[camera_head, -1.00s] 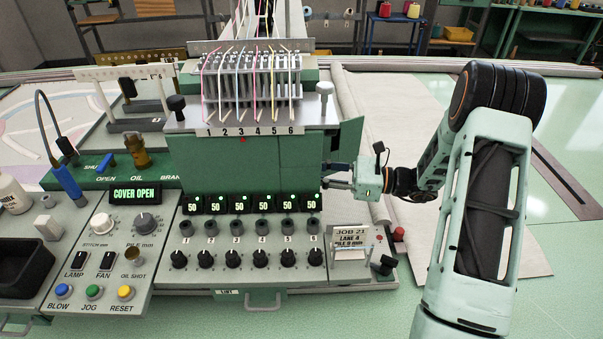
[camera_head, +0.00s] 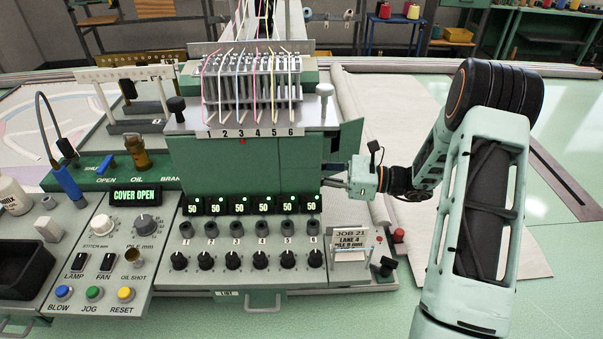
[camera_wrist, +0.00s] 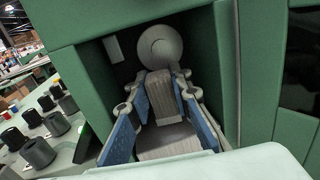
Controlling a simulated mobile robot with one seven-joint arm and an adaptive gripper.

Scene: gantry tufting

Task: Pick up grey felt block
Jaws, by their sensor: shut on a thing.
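The grey felt block (camera_wrist: 165,92) shows in the wrist view as a small grey, ridged block inside a dark opening of the green machine housing. My gripper (camera_wrist: 160,97) reaches into this opening, its blue-padded fingers on either side of the block, shut on it. In the head view my gripper (camera_head: 330,182) enters the right side of the machine head (camera_head: 250,165). The block is hidden there by the housing.
A grey round part (camera_wrist: 160,46) sits behind the block in the opening, whose green walls are close around my fingers. Dark knobs (camera_wrist: 38,151) stand left of it. A job card (camera_head: 350,240) stands below my gripper, and a red button (camera_head: 398,235) is nearby.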

